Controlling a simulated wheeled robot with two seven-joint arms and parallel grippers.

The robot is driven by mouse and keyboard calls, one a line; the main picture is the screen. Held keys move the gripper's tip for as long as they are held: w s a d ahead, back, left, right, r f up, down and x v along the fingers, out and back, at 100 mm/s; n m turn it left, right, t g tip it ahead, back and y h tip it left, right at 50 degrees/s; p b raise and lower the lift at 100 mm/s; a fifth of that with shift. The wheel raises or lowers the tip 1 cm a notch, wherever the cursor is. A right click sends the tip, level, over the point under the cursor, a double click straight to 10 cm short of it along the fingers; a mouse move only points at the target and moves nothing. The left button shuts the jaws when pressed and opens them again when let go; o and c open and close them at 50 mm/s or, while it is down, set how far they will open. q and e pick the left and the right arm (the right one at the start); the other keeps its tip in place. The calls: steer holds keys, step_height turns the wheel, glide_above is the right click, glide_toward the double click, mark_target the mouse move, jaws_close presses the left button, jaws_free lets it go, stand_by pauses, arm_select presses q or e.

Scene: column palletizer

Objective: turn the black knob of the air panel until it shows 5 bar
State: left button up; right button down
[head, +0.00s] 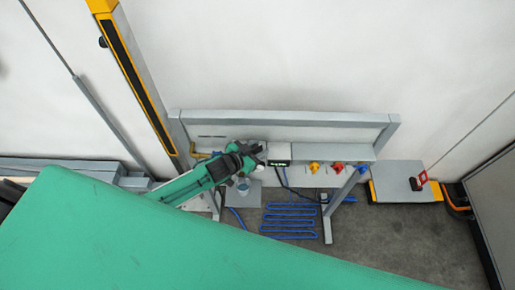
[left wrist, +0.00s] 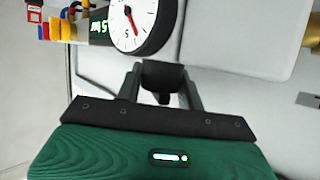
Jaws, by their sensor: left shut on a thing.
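The air panel (head: 330,151) is a grey bench-like frame against the white wall. My left gripper (head: 250,155) reaches its left part from the left. In the left wrist view its two dark fingers (left wrist: 162,85) are shut on the black knob (left wrist: 163,70), one on each side. Just above the knob is a round white gauge (left wrist: 148,14) with a red needle, cut by the top edge. The gripper hides the knob in the head view. My right gripper is not in view.
A small dark display (head: 279,163) with green figures sits right of my gripper. Yellow (head: 313,167), red (head: 337,168) and blue (head: 361,169) fittings line the panel farther right. Coiled blue hose (head: 290,219) lies below. A yellow-edged platform (head: 400,184) stands at the right.

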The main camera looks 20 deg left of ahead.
arm_select(q)
steer(key=shift+w+a+m+g+h+b, duration=0.15)
steer(key=shift+m+g+h+b, duration=0.15)
steer(key=shift+m+g+h, duration=0.5)
steer(key=shift+m+g+h+b, duration=0.85)
steer(key=shift+m+h, duration=0.45)
steer(key=shift+m, duration=0.3)
steer(key=shift+m+g+h, duration=0.5)
steer(key=shift+g, duration=0.15)
steer(key=shift+m+g+b, duration=0.3)
steer(key=shift+m, duration=0.1)
steer(key=shift+h, duration=0.3)
steer(key=o, duration=1)
steer(key=shift+d, duration=0.2)
